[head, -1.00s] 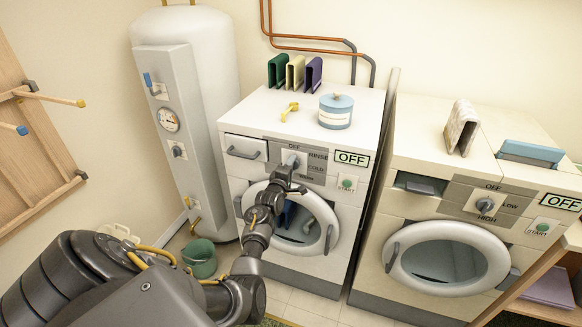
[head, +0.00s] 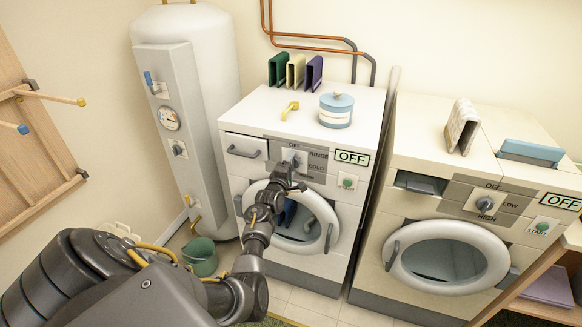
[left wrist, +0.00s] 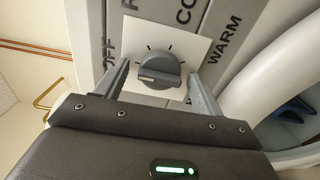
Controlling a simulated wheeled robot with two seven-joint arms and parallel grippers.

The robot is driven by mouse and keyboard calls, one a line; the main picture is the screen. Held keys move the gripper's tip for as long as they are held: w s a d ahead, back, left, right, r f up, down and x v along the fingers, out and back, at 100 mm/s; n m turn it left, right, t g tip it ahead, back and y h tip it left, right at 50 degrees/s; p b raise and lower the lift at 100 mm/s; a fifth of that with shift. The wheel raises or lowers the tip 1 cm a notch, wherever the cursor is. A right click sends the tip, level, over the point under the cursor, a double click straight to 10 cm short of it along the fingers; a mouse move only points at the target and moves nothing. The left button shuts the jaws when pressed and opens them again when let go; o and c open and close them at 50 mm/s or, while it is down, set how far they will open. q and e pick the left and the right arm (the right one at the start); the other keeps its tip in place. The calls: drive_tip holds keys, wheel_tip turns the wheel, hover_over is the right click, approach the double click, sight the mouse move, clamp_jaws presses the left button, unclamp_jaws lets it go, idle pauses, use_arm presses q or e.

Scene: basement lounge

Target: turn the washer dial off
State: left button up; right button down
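The washer (head: 232,202) is the left of two white machines. Its dial (left wrist: 160,70) is a dark grey knob with a ridge on a white square plate, and it also shows in the head view (head: 291,157). A pale mark sits near the left end of the ridge, on the side of the OFF label (left wrist: 109,53); WARM is to the right. My left gripper (left wrist: 158,72) is open, with one finger on each side of the dial; I cannot tell whether they touch it. It also shows in the head view (head: 289,174), just below the dial. My right gripper is out of view.
An OFF sign (head: 352,158) and a start button (head: 347,183) are right of the dial. The washer's round door (head: 328,212) is below my gripper. A dryer-like machine (head: 400,212) stands to the right, a white tank (head: 185,60) to the left.

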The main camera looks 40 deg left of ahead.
use_arm(q)
drive_tip(key=b+v, duration=0.1)
drive_tip(key=v, duration=0.9)
drive_tip(key=shift+s+b, duration=0.35)
drive_tip(key=shift+b, duration=0.05)
drive_tip(key=shift+d, duration=0.15)
